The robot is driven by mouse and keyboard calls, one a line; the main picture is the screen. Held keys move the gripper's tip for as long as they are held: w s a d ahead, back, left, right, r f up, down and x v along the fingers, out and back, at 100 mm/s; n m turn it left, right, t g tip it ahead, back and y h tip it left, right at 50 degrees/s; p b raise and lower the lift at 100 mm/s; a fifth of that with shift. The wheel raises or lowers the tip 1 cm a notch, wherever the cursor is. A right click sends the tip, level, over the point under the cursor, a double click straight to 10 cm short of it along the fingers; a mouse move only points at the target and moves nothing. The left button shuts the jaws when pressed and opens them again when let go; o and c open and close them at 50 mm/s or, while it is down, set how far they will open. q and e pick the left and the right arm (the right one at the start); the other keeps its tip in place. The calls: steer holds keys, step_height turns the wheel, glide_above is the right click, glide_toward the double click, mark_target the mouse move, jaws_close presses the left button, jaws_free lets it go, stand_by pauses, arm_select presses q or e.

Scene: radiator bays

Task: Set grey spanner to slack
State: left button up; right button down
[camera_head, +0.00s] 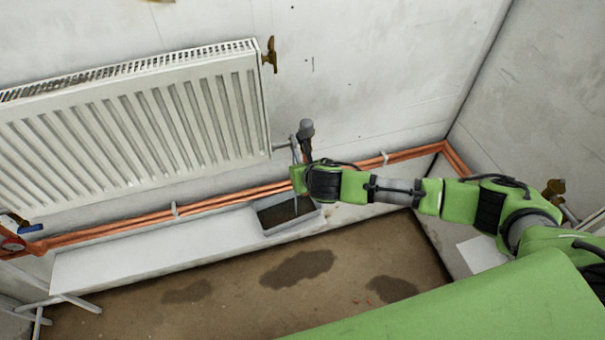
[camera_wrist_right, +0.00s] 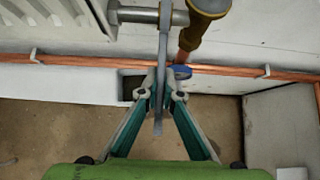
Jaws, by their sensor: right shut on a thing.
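The grey spanner (camera_wrist_right: 163,45) stands nearly upright in the right wrist view. Its upper end is at the fitting (camera_wrist_right: 145,15) between radiator and valve; whether it fully seats there I cannot tell. My right gripper (camera_wrist_right: 159,92) is shut on the spanner's lower part, and the handle's end shows below the fingertips. In the head view the spanner (camera_head: 295,152) is a thin grey strip above my right gripper (camera_head: 297,180), beside the valve (camera_head: 305,130) with its grey head. In the wrist view the valve body is brass (camera_wrist_right: 205,10). My left gripper is not in view.
The white radiator (camera_head: 140,125) hangs left of the valve. Copper pipes (camera_head: 400,155) run along the wall behind the gripper. Dark patches (camera_head: 298,268) mark the floor.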

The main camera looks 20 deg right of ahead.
steer(key=shift+w+f+t+b, duration=0.1)
steer(key=shift+f+t+b, duration=0.2)
steer(key=shift+f+t, duration=0.1)
steer(key=shift+w, duration=0.1)
steer(key=c, duration=2.3)
jaws_free()
steer(key=shift+o, duration=0.6)
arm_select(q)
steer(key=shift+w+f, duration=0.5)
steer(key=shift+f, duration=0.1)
arm_select(e)
steer(key=v, duration=1.1)
steer(key=shift+s, duration=0.45)
